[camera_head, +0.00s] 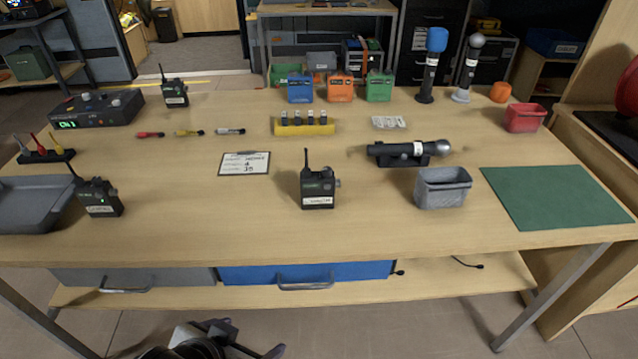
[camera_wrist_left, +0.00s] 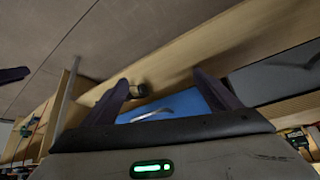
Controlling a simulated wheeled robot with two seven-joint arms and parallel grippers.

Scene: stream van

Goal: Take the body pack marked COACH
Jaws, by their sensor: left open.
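Three black body packs with antennas and white labels stand on the table in the head view. One is at the front middle (camera_head: 318,190), one at the front left (camera_head: 100,198) beside the grey tray, one at the back left (camera_head: 175,94). The labels are too small to read surely, so I cannot tell which says COACH. My left gripper (camera_head: 248,340) is low in front of the table, below the drawers, apart from every pack. In the left wrist view its fingers (camera_wrist_left: 161,78) are spread and empty, with the blue drawer beyond. My right gripper is out of view.
A label card (camera_head: 243,163), a grey bin (camera_head: 443,188), a microphone on a cradle (camera_head: 408,152) and a green mat (camera_head: 555,197) lie around the middle pack. A blue drawer (camera_head: 350,271) and a grey drawer (camera_head: 180,278) are under the tabletop. Bare wood surrounds the middle pack's front.

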